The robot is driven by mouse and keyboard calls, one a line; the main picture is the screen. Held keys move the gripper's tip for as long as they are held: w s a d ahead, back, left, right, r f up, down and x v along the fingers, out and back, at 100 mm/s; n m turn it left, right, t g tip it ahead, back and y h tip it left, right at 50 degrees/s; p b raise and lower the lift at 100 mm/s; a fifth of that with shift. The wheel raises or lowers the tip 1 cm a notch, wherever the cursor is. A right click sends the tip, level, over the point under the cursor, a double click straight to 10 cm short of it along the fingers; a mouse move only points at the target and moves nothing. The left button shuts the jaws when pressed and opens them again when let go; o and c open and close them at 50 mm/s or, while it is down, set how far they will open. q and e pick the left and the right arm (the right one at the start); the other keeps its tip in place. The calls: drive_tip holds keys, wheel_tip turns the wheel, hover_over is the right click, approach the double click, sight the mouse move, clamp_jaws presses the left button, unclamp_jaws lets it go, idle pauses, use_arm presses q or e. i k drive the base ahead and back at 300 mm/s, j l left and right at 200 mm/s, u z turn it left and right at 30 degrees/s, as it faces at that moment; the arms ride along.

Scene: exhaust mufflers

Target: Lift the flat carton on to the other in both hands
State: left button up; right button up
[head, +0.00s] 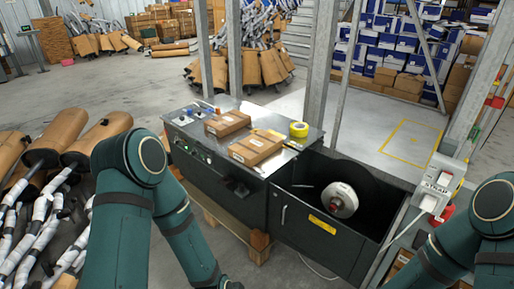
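Two flat brown cartons lie apart on the dark metal top of the strapping machine (290,125). One carton (227,123) lies towards the back left. The other carton (256,147) lies nearer and to the right, with a gap between them. My two green arms show at the lower left and lower right, below and beside the machine. Both grippers are outside the picture, so their state is hidden. Neither arm touches a carton in this view.
An open bin with a white reel (339,200) adjoins on the right. A grey strap box (438,185) stands further right. Wrapped mufflers (55,150) crowd the left.

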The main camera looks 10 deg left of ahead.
sight(228, 119)
drive_tip(key=i+j, duration=0.3)
drive_tip(key=i+j+z, duration=0.1)
drive_tip(key=i+j, duration=0.2)
drive_tip(key=j, duration=0.25)
